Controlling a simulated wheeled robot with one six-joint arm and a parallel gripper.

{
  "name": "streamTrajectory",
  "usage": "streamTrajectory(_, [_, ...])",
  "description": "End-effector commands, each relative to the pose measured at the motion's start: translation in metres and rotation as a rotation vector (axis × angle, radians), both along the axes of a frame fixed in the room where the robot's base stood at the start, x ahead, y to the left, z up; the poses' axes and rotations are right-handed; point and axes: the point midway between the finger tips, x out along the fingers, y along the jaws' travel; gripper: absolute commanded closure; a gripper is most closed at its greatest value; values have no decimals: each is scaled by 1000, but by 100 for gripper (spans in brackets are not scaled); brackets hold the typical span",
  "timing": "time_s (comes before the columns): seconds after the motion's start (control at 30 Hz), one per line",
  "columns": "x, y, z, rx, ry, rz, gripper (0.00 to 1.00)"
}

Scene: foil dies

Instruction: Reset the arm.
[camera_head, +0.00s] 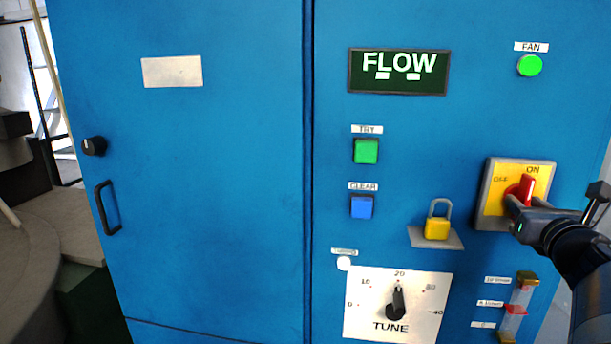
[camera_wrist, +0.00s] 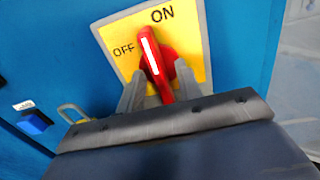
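The red rotary switch handle (camera_head: 526,187) sits on a yellow plate (camera_head: 496,206) marked OFF and ON at the right of the blue cabinet. The handle points up towards ON. It also shows in the wrist view (camera_wrist: 152,58), with a white line along it. My gripper (camera_head: 515,203) is at the lower part of the switch, coming in from the right. In the wrist view my gripper's fingers (camera_wrist: 160,88) stand apart, one on each side of the handle's lower end, with a gap showing. It holds nothing that I can see.
A yellow padlock (camera_head: 437,228) sits on a small ledge left of the switch. A TUNE dial (camera_head: 398,302), a green button (camera_head: 366,151), a blue button (camera_head: 362,207) and a sight glass (camera_head: 516,310) are nearby. A dark screen (camera_head: 398,88) reads FLOW; the FAN lamp (camera_head: 530,66) is green.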

Motion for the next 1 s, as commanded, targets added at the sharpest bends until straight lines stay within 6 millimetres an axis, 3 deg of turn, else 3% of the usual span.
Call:
streamTrajectory(0.37, [-8,1,0,1,-1,-2,66])
streamTrajectory(1.0, [-103,24,-1,2,-1,-4,66])
